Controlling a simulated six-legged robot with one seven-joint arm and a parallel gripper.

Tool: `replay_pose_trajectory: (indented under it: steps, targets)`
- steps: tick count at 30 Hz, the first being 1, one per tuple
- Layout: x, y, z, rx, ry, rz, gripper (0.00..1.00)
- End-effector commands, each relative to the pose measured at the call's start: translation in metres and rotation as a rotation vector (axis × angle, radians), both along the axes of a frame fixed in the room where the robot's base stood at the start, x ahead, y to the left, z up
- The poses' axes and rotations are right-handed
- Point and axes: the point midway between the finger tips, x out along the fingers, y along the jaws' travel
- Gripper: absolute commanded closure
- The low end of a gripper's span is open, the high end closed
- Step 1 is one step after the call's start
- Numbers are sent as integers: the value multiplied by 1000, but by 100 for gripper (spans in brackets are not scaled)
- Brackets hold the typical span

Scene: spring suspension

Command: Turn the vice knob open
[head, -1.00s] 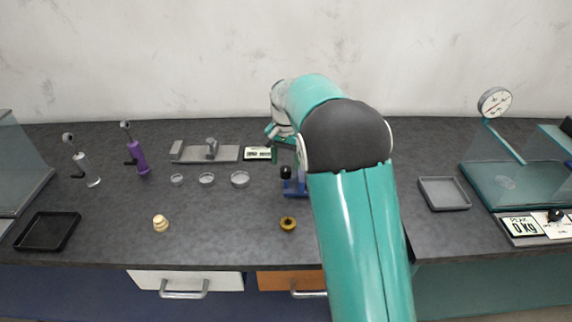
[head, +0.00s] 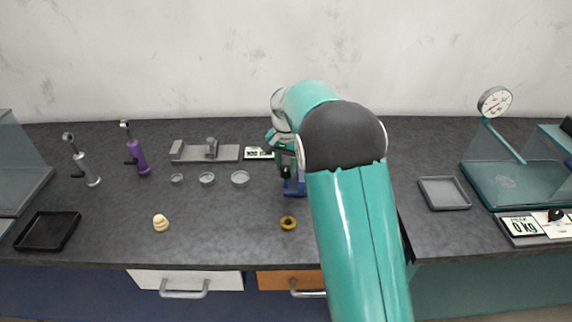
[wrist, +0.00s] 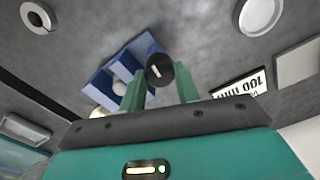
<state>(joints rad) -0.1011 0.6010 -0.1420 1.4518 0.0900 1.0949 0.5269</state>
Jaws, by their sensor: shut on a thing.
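The blue vice (head: 295,189) stands on the dark bench, partly hidden by my arm in the head view. In the wrist view the vice (wrist: 122,73) lies just beyond my fingers. Its round black knob (wrist: 159,69), with a short white mark, sits between my green fingertips. My gripper (wrist: 161,82) is shut on the knob. In the head view my gripper (head: 284,164) is low over the vice's left side, and the knob is mostly covered.
A small display (head: 259,153) and a grey sliding fixture (head: 205,152) stand left of the vice. Several shallow dishes (head: 207,179) sit nearby. A brass ring (head: 288,223) lies in front. A grey tray (head: 444,193) is to the right.

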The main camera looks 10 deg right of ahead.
Motion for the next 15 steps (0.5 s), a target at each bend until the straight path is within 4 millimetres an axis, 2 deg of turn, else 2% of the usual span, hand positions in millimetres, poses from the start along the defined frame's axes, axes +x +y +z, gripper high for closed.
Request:
replay_pose_trajectory:
  steps: [8,15]
  targets:
    - [0,0,0,1,0,109,91]
    - [0,0,1,1,0,301,91]
